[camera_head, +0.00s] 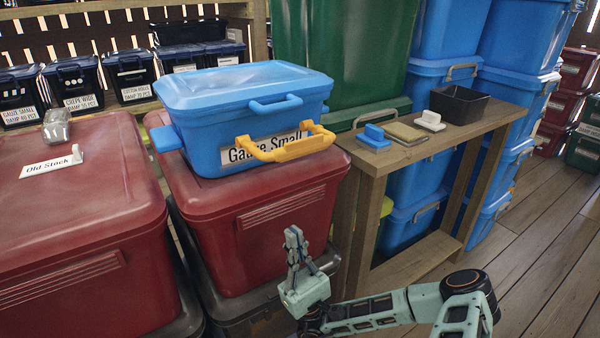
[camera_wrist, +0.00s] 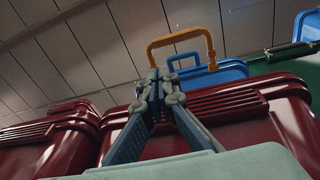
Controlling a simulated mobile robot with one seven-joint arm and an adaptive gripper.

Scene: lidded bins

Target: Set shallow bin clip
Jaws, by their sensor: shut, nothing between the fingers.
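The shallow blue bin (camera_head: 205,140) sits on a red lidded bin, its blue lid (camera_head: 240,84) on top with a blue handle. A yellow-orange clip (camera_head: 285,145) hangs at its front, over the "Gauze Small" label, sticking outward. In the wrist view the clip (camera_wrist: 181,37) stands out ahead of the blue bin (camera_wrist: 222,72). My gripper (camera_head: 293,238) is shut and empty, in front of the red bin, below and apart from the clip. In the wrist view the gripper fingertips (camera_wrist: 160,78) meet, below the clip.
The red bin (camera_head: 265,235) stands under the blue one. Another red bin (camera_head: 70,240) with an "Old Stock" sign (camera_head: 52,163) is at left. A wooden stand (camera_head: 440,143) at right holds a black tray (camera_head: 459,103) and small blocks. Blue bins are stacked behind it.

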